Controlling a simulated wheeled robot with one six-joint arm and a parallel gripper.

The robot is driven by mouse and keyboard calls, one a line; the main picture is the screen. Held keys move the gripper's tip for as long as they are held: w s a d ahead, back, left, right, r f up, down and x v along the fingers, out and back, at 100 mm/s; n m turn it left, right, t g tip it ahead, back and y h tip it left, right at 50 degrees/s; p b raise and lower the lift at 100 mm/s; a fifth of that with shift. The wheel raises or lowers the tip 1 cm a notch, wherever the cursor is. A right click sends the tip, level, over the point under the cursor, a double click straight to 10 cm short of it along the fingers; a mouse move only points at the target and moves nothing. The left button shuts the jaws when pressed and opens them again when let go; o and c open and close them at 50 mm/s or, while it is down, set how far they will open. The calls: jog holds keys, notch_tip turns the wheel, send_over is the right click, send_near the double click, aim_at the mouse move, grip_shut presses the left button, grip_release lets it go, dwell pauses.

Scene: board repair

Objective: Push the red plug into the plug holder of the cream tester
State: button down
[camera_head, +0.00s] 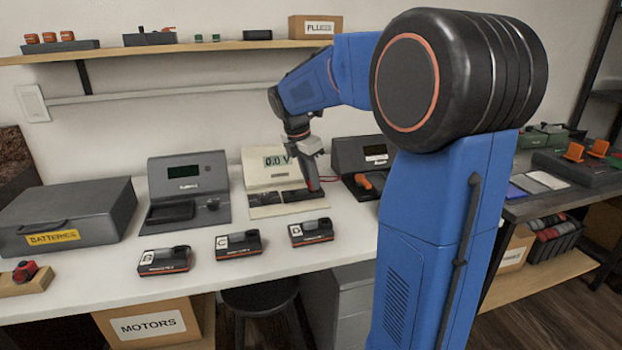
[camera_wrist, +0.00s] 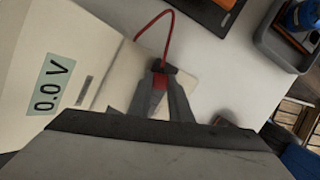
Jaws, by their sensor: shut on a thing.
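The cream tester (camera_head: 262,165) stands on the white bench, its display reading 0.0 V; it also fills the left of the wrist view (camera_wrist: 100,35). My gripper (camera_head: 313,186) points down over the tester's right side. In the wrist view my gripper (camera_wrist: 160,84) is shut on the red plug (camera_wrist: 160,81), which shows between the fingertips. A small dark piece (camera_wrist: 164,67) is at the fingertips. I cannot tell whether it is the plug holder, nor how deep the plug sits.
A dark tester (camera_head: 361,154) stands close on the right, and a grey one (camera_head: 188,178) on the left. Several small lettered units, such as D (camera_head: 310,232), lie in front. A shelf (camera_head: 180,48) runs above. The bench front (camera_head: 300,262) has some free room.

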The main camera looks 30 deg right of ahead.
jog(key=shift+f, duration=0.4)
dwell(0.4)
jog(key=c, duration=1.3)
grip_release()
jog(key=shift+o, duration=0.2)
jog(key=shift+r, duration=1.6)
jog(key=shift+r, duration=2.95)
